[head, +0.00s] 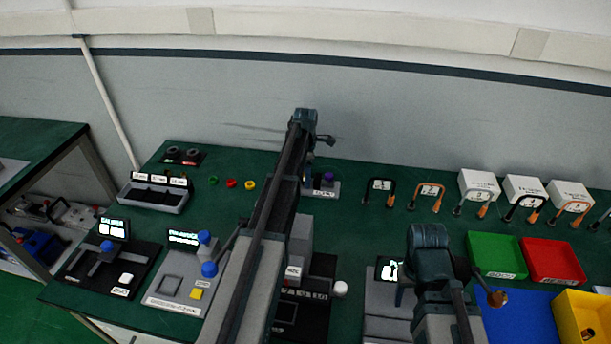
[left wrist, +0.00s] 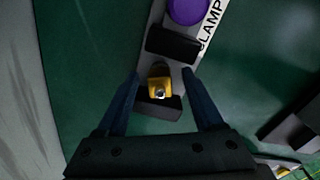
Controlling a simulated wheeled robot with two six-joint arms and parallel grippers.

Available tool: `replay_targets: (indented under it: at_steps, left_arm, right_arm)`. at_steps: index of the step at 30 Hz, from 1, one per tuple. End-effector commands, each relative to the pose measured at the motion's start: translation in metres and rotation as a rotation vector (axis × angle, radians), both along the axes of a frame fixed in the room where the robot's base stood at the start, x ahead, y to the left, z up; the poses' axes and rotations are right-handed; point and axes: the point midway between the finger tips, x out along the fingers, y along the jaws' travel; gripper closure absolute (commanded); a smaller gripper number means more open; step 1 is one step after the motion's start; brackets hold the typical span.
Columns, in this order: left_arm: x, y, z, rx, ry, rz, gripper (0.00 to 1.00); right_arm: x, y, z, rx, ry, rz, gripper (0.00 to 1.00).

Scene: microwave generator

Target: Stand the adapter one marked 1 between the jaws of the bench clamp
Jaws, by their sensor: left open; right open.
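The bench clamp shows in the left wrist view as a grey base (left wrist: 152,62) with two black jaws, a purple knob and a label ending in "LAMP". A small yellow piece with a metal tip, apparently the adapter (left wrist: 158,80), stands between the jaws; I can read no mark on it. My left gripper (left wrist: 161,73) is open, one finger on each side of the piece, apparently apart from it. In the head view the clamp (head: 324,190) is partly hidden by my left arm, whose gripper (head: 303,118) reaches over it. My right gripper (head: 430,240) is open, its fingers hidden.
Several hooked tools (head: 430,189) and white boxes (head: 479,184) line the back right. Green (head: 495,255), red (head: 552,260) and yellow (head: 588,318) bins stand at the right. Instruments (head: 180,280) and a dark-lined tray (head: 154,194) are at the left.

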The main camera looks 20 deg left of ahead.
Motion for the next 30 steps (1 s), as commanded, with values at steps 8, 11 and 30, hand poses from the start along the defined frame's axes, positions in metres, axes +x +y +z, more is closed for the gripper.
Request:
replay_targets:
  at_steps: [8, 11, 30]
  left_arm:
    - [0.0, 0.0, 0.034, 0.0, 0.0, 0.0, 0.31]
    - [0.0, 0.0, 0.049, 0.0, 0.0, 0.0, 0.31]
    - [0.0, 0.0, 0.133, 0.0, 0.0, 0.0, 0.31]
  right_arm:
    - [0.0, 0.0, 0.034, 0.0, 0.0, 0.0, 0.44]
    - [0.0, 0.0, 0.049, 0.0, 0.0, 0.0, 0.44]
    - [0.0, 0.0, 0.133, 0.0, 0.0, 0.002, 0.44]
